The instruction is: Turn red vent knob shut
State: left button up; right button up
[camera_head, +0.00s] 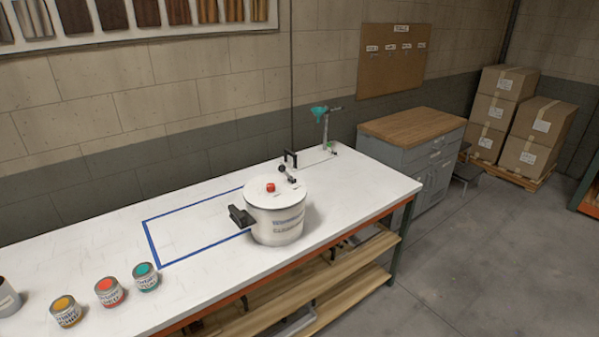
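The red vent knob (270,187) sits on top of the lid of a white round pot (275,225). A dark block-like handle (241,216) sticks out from the pot's left side. A black fitting (287,174) shows at the back right of the lid. The knob is too small to tell which way it is turned. Neither of my grippers is in view.
Blue tape (152,245) outlines a rectangle on the bench left of the pot. Several paint cans, including a teal-topped one (146,277), stand at the front left. A stand with a green funnel (319,113) is at the back. The bench's right end is mostly clear.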

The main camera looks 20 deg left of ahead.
aim_at(271, 186)
jog(key=u, duration=0.1)
jog(key=i, duration=1.25)
jog(key=u, duration=0.35)
